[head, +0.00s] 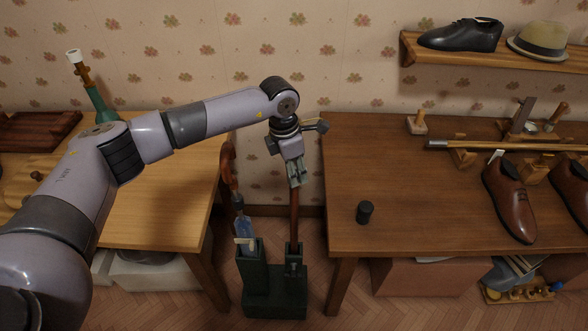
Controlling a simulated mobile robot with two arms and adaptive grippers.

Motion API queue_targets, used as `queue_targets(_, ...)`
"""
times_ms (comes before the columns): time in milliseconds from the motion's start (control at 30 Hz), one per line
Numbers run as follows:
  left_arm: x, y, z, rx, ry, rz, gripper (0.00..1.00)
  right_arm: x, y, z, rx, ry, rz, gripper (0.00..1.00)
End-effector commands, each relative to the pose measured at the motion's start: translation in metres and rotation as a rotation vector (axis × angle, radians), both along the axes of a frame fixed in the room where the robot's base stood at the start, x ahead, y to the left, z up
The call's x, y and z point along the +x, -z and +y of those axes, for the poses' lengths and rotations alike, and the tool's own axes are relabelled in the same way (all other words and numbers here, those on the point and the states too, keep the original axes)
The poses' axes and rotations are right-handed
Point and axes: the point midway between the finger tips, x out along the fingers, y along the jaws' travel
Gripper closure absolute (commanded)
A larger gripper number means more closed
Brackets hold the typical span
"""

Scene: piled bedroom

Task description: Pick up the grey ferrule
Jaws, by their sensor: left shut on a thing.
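A small dark grey cylinder (365,212), which looks like the ferrule, stands upright on the right brown table (400,170) near its front left edge. My left gripper (297,182) points down in the gap between the two tables, left of the ferrule and apart from it. It is shut on a slim brown cane shaft (294,215). The shaft runs upright down into the right tube of a dark green stand (275,305) on the floor. The shaft's top is hidden by my gripper. My right gripper is not in view.
A brown curved-handle stick (227,165) and a blue umbrella (245,228) stand left of the cane. Brown shoes (508,200) and a long rod on supports (500,146) occupy the right table. A green bottle (97,103) stands on the left table. Table around the ferrule is clear.

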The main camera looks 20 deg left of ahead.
Motion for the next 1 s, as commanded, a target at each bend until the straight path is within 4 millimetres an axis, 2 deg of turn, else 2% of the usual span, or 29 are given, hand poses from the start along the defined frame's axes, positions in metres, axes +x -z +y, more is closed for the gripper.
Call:
queue_targets(267,0.000,0.000,0.000,0.000,0.000,0.000,0.96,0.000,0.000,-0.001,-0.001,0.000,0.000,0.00)
queue_targets(667,0.001,-0.007,0.000,0.000,0.000,-0.003,0.97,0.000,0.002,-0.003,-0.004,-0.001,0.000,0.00)
queue_targets(867,0.001,-0.033,0.000,-0.001,-0.001,-0.006,0.97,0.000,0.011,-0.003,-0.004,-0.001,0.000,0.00)
queue_targets(1000,0.002,-0.066,0.000,-0.001,-0.001,-0.007,0.97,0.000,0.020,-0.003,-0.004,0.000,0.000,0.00)
